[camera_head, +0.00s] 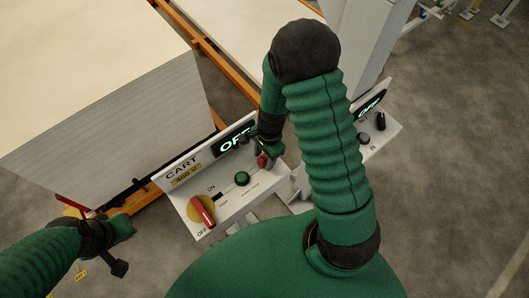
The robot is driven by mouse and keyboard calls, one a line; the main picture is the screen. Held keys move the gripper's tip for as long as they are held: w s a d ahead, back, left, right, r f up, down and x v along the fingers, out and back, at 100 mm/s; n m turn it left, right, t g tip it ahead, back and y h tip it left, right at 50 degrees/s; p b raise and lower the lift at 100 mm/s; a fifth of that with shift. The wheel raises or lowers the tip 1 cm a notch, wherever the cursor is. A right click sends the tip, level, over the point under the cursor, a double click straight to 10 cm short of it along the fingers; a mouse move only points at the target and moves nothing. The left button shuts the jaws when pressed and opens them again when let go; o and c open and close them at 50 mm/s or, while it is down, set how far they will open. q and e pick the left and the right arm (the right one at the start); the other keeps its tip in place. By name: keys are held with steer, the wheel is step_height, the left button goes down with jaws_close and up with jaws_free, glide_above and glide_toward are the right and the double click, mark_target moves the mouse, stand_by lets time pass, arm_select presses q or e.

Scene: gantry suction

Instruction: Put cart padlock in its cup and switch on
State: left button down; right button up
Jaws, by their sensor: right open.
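The CART panel (225,205) is a grey sloped box in the middle of the view. Its red rotary switch handle (203,209) sits on a yellow disc, with its lower end near the OFF mark. The panel's display (232,139) shows "OF", and the rest is hidden by my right arm. A small red thing (262,161) at the panel's right end may be the padlock; its shape and cup are partly hidden. My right gripper (259,150) is open right at this red thing; contact cannot be told. My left gripper (121,245) is low at the left, away from the panel.
A green button (242,179) is in the panel's middle. A second panel (375,138) with a dark knob stands to the right, partly behind my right arm. A large pale stack (110,125) fills the upper left, beside orange rails (225,72). Grey floor is clear at right.

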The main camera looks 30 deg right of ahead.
step_height(320, 180, up, 17)
steer(key=d, duration=0.2)
steer(key=shift+w+f+b, duration=0.2)
steer(key=shift+b, duration=0.25)
